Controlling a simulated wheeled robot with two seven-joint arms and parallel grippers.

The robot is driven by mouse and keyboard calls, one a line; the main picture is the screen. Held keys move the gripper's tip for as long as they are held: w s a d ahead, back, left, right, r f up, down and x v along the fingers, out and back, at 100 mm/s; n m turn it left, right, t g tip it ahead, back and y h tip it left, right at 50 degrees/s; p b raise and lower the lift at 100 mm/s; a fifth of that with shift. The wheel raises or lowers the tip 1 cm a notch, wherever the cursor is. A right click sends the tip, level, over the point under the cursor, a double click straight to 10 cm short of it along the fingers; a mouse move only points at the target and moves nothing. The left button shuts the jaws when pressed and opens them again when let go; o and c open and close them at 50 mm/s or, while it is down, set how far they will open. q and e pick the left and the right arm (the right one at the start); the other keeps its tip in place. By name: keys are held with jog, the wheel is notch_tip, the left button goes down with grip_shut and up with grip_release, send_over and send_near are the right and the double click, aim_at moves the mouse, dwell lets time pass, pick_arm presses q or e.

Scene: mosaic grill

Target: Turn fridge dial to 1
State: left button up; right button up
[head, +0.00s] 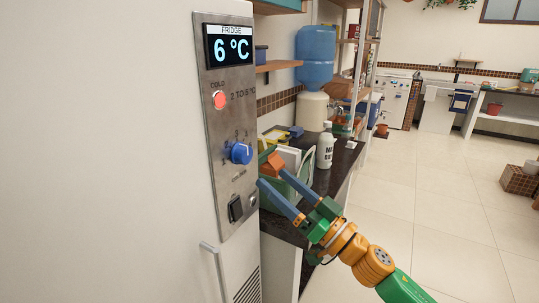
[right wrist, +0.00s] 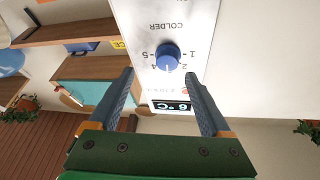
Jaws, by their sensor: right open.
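The fridge dial (head: 241,153) is a round blue knob on the grey metal panel (head: 218,120) of the white fridge. In the right wrist view the dial (right wrist: 168,56) appears upside down, with its white mark toward the bottom of the picture, near the 3 position; the exact number is hard to read. The fridge display (head: 228,48) reads 6 °C. My right gripper (head: 265,171) is open and empty, its fingers pointing at the panel, just right of and slightly below the dial. In the right wrist view the dial lies beyond the two fingertips (right wrist: 159,74), apart from them.
A red light (head: 219,100) sits above the dial and black switches (head: 242,207) below it. A dark counter (head: 330,175) with a white bottle (head: 325,150) and a green crate is right of the fridge. Open tiled floor (head: 450,220) lies at right.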

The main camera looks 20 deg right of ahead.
aim_at(248, 159)
jog(key=w+a+r+p, duration=0.1)
jog(key=w+a, duration=0.1)
jog(key=w+a+r+p, duration=0.1)
jog(key=a+r, duration=0.1)
jog(key=shift+w+r+p, duration=0.2)
jog(key=shift+w+p, duration=0.15)
jog(key=shift+w, duration=0.05)
jog(key=shift+w+a, duration=0.25)
jog(key=shift+w, duration=0.1)
jog(key=shift+w+f, duration=0.1)
jog(key=shift+w, duration=0.1)
jog(key=shift+d+f, duration=0.1)
jog(key=shift+d, duration=0.15)
jog(key=shift+s, duration=0.1)
grip_shut()
jog(key=shift+n, duration=0.4)
